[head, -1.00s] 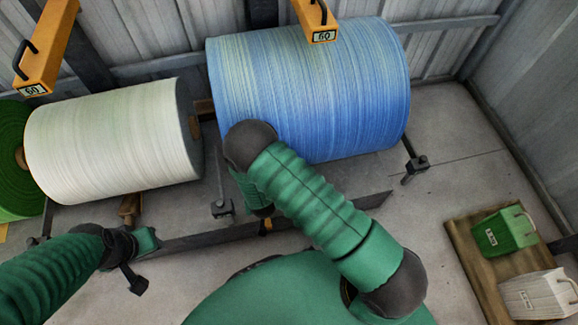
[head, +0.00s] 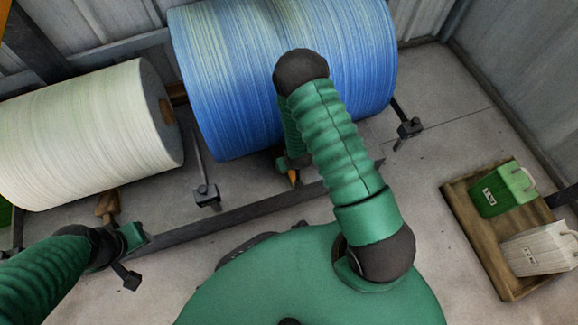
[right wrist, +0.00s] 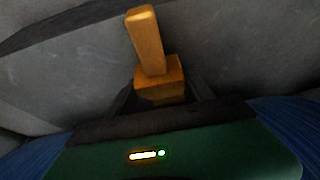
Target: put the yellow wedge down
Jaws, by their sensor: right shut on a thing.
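The yellow wedge (right wrist: 160,78) is between the dark fingers of my right gripper (right wrist: 163,97), its narrow handle-like part pointing away from the jaws. In the head view only a small orange-yellow tip (head: 293,178) shows below my right gripper (head: 290,163), in front of the blue roll (head: 235,90). My arm hides most of that gripper. I cannot tell whether the wedge touches the floor. My left gripper (head: 131,258) is at the lower left, near a brown wooden piece (head: 108,206) by the white roll (head: 85,140); its jaw opening is unclear.
A dark floor rail (head: 225,216) runs in front of the rolls, with dark clamps (head: 207,196) and (head: 409,128) nearby. A wooden pallet (head: 470,235) at right bears a green container (head: 502,190) and a white one (head: 540,248). Floor between rail and pallet is clear.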

